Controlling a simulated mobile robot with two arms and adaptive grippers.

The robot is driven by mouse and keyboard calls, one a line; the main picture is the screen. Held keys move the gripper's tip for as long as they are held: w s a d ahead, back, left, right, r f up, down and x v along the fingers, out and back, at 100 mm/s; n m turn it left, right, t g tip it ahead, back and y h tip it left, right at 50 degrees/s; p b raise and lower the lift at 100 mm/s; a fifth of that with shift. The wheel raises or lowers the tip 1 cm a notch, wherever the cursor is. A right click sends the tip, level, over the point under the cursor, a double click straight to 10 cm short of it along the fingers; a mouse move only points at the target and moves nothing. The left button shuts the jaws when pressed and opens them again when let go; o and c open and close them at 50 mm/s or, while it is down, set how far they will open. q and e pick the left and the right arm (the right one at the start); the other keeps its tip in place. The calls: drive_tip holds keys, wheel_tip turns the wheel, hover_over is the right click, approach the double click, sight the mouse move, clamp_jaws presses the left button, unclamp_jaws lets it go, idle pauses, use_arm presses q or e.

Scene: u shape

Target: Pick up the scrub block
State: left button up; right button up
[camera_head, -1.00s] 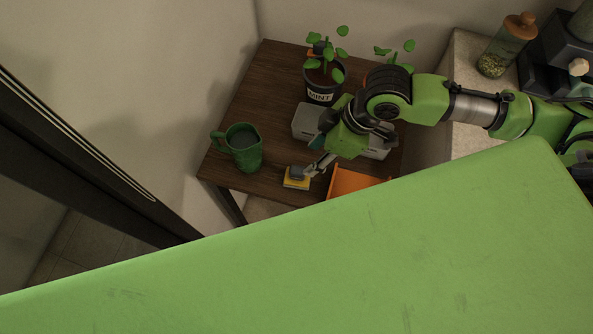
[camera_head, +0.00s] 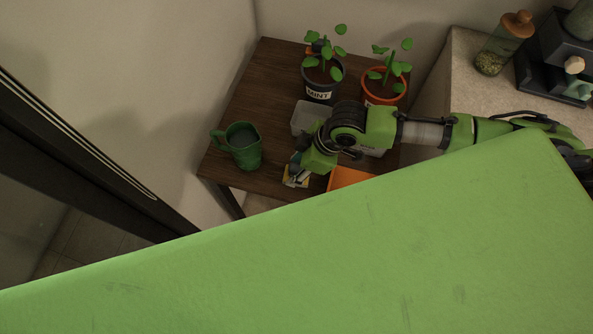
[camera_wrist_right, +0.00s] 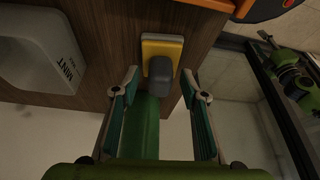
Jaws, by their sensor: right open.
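The scrub block (camera_head: 298,182) has a yellow base and a grey handle; it sits on the brown table near its front edge, partly hidden by my right gripper in the head view. In the right wrist view the scrub block (camera_wrist_right: 161,48) lies ahead, with its grey grip towards me. My right gripper (camera_wrist_right: 163,82) is open, its fingers spread to either side of the grey grip, which shows between and slightly beyond the tips. In the head view my right gripper (camera_head: 297,172) is right at the block. My left gripper is not in view.
A green pitcher (camera_head: 243,146) stands left of the block. An orange bin (camera_head: 349,178) is close on its right. A pale container (camera_head: 304,117) and potted plants, mint (camera_head: 320,86) and one in an orange pot (camera_head: 383,90), stand behind. A large green surface (camera_head: 350,250) fills the foreground.

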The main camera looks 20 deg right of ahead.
sight(293, 166)
clamp_jaws()
drive_tip(key=shift+r, duration=0.15)
drive_tip(key=shift+r, duration=0.2)
wheel_tip(293, 166, up, 2)
drive_tip(key=shift+w+r+b, duration=0.1)
drive_tip(key=shift+r+b, duration=0.05)
drive_tip(key=shift+b, duration=0.35)
drive_tip(key=s+d+r+p, duration=0.2)
drive_tip(key=s+r+p, duration=0.1)
drive_tip(key=s+r, duration=0.2)
drive_tip(key=s+d+r+p, duration=0.2)
drive_tip(key=s+r, duration=0.3)
drive_tip(key=s, duration=0.3)
drive_tip(key=shift+s+d+p, duration=0.2)
drive_tip(key=shift+d+p, duration=0.15)
drive_tip(key=shift+p, duration=0.25)
